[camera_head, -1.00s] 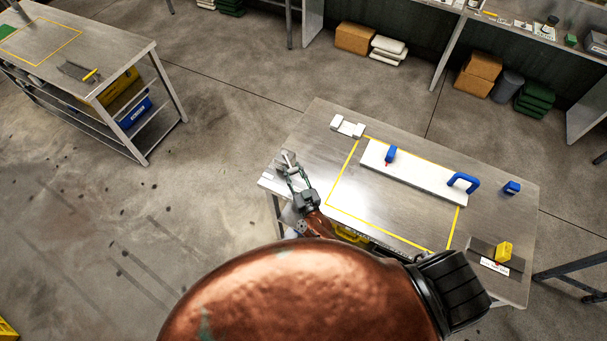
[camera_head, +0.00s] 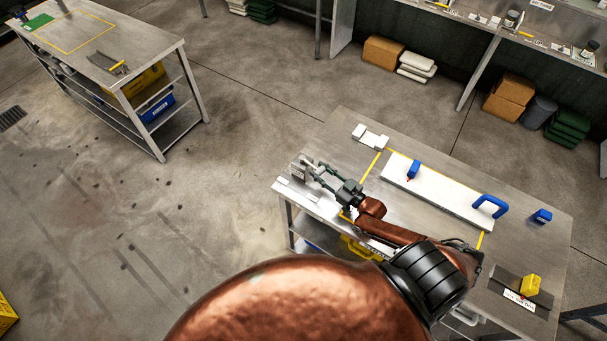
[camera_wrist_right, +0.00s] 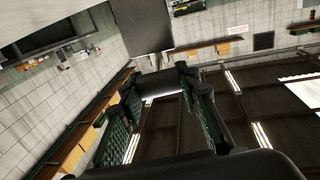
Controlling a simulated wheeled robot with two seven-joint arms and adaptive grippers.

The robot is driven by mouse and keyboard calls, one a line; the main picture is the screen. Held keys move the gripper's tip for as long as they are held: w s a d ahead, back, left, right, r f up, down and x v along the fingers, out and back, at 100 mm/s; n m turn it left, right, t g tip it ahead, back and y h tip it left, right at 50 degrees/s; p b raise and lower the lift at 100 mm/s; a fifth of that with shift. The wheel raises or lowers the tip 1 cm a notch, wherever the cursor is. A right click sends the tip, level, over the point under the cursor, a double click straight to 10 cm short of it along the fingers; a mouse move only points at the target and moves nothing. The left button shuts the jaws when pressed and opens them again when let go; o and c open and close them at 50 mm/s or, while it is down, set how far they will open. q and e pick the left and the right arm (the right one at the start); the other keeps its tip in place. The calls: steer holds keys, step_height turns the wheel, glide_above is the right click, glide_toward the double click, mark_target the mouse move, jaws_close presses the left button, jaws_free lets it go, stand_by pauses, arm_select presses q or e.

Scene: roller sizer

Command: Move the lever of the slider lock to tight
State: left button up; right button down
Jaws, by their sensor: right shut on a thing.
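My right gripper (camera_head: 311,175) is over the left end of the near bench, pointing left. It is shut on a small grey flat piece (camera_head: 299,171). In the right wrist view the grey piece (camera_wrist_right: 161,84) lies between the green-lined fingers. A white board (camera_head: 442,200) carries a blue lever-like part (camera_head: 413,169) with a red tip and a blue loop handle (camera_head: 490,205). A yellow block (camera_head: 530,284) stands on a dark plate with a white label (camera_head: 519,300), too small to read. I cannot tell which part is the slider lock's lever. My left gripper is not in view.
The steel bench (camera_head: 349,124) has a yellow outline around the board. White blocks (camera_head: 370,136) lie at its back left, a blue block (camera_head: 541,216) at its right. A second bench (camera_head: 150,60) stands at the far left, with open floor between.

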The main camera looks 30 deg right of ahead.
steer(key=shift+w+d+r, duration=0.1)
steer(key=shift+w+r, duration=0.05)
steer(key=shift+r, duration=0.05)
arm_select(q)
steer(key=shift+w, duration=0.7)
arm_select(e)
steer(key=c, duration=1.8)
jaws_free()
steer(key=o, duration=0.4)
steer(key=shift+f, duration=0.1)
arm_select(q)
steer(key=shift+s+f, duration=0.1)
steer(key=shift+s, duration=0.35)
